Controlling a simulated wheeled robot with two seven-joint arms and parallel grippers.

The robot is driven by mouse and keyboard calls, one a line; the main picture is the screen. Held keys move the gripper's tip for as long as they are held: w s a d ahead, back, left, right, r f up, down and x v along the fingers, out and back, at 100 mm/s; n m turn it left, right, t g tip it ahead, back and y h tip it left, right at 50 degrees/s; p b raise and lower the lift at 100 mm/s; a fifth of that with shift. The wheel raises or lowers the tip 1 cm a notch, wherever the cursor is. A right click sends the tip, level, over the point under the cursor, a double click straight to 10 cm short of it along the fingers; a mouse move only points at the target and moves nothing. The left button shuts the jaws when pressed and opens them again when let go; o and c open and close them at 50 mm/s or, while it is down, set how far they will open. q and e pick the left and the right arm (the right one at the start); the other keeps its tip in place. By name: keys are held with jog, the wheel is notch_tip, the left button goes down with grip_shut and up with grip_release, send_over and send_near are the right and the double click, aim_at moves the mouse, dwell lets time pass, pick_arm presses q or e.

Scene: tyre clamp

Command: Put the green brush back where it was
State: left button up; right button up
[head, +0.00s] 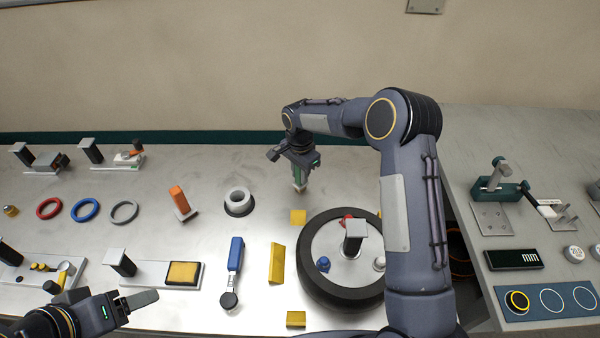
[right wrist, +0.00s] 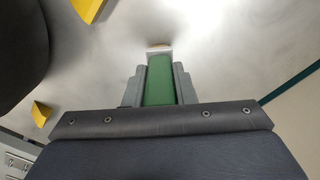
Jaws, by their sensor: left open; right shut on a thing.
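The green brush (head: 299,175) is held upright by my right gripper (head: 300,168) over the back middle of the metal table. The right wrist view shows its green handle (right wrist: 160,82) between the two grey fingers, with a pale head at the far end. I cannot tell whether the head touches the table. My left gripper (head: 132,303) is open and empty at the front left, above the table's front edge.
A tyre on a wheel (head: 340,290) lies right of centre, with yellow blocks (head: 277,263) around it. An orange-handled brush (head: 180,202), a white ring on a dark base (head: 238,201) and a blue-handled tool (head: 235,255) lie left of it. Bare table surrounds the green brush.

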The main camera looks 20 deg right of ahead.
jog(key=o, duration=1)
jog(key=shift+f, duration=0.1)
